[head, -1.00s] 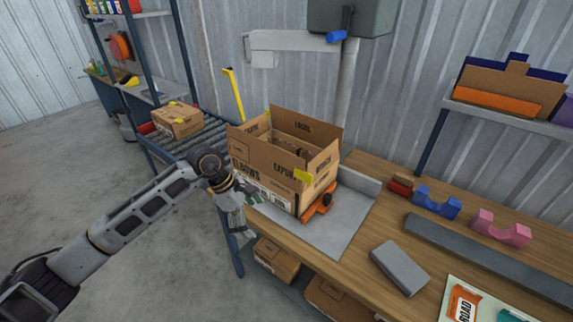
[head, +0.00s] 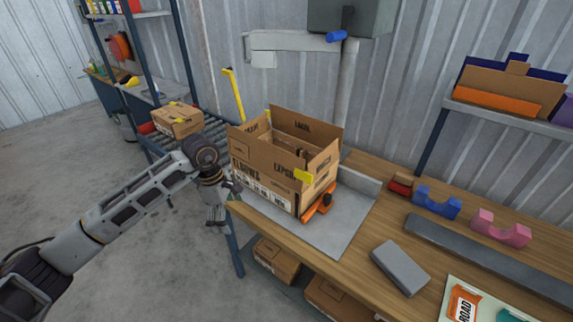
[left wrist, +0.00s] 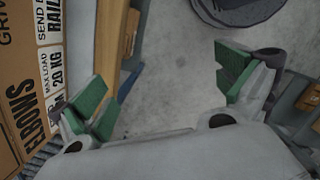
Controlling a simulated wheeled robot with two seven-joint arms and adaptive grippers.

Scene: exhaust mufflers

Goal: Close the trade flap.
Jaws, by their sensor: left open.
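An open cardboard carton (head: 275,165) stands on the grey plate at the left end of the workbench, with flaps standing up around its opening. Its near face reads "ELBOWS", and this face also shows in the left wrist view (left wrist: 25,90). The trade flap cannot be picked out with certainty, as the flap print is small; one upright flap (head: 257,127) is on the carton's left side. My left gripper (head: 216,216) hangs open and empty left of the carton, beyond the bench edge, apart from it. Its green finger pads (left wrist: 160,88) are spread over the floor. My right gripper is out of view.
A roller conveyor (head: 213,132) with a smaller carton (head: 177,120) lies behind my left arm. An orange tool (head: 318,205) sits against the carton's right side. A grey block (head: 400,268) and blue (head: 437,203) and pink (head: 500,228) cradles lie on the bench at right.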

